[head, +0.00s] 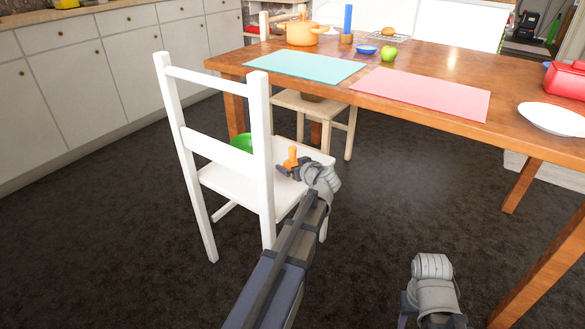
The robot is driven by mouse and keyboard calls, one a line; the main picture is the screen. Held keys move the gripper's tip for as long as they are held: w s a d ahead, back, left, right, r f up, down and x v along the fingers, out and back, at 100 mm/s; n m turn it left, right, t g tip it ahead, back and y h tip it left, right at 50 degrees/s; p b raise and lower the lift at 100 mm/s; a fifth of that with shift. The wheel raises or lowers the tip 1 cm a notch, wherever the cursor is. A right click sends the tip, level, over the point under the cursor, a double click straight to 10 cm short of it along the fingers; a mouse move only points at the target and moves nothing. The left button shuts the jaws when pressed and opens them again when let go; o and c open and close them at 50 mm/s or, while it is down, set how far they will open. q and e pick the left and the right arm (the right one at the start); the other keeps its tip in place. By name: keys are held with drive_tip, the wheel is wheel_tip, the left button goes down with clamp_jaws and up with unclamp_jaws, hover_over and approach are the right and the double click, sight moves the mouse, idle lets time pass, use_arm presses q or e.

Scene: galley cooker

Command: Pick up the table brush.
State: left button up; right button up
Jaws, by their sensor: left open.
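My left gripper (287,169) is open over the seat of the white chair (228,189), near the seat's far right part. A small upright orange piece (291,157) shows right at its fingers. It may be the handle of the table brush, but its lower part is hidden behind the gripper. I cannot tell whether it stands between the fingers or just behind them. No bristles show. Part of my right arm shows at the bottom right, but its gripper cannot be made out.
A green object (242,142) shows partly behind the chair's backrest. The wooden table (420,62) holds a teal mat (305,66), a pink mat (420,93), a white plate (552,118), an orange pot (302,33) and a green apple (389,54). Dark floor is open between chair and table.

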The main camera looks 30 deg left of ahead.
use_arm(q)
drive_tip(key=shift+w+a+f, duration=0.15)
drive_tip(key=shift+w+a, duration=0.1)
drive_tip(key=shift+a, duration=0.1)
drive_tip(key=c, duration=1.4)
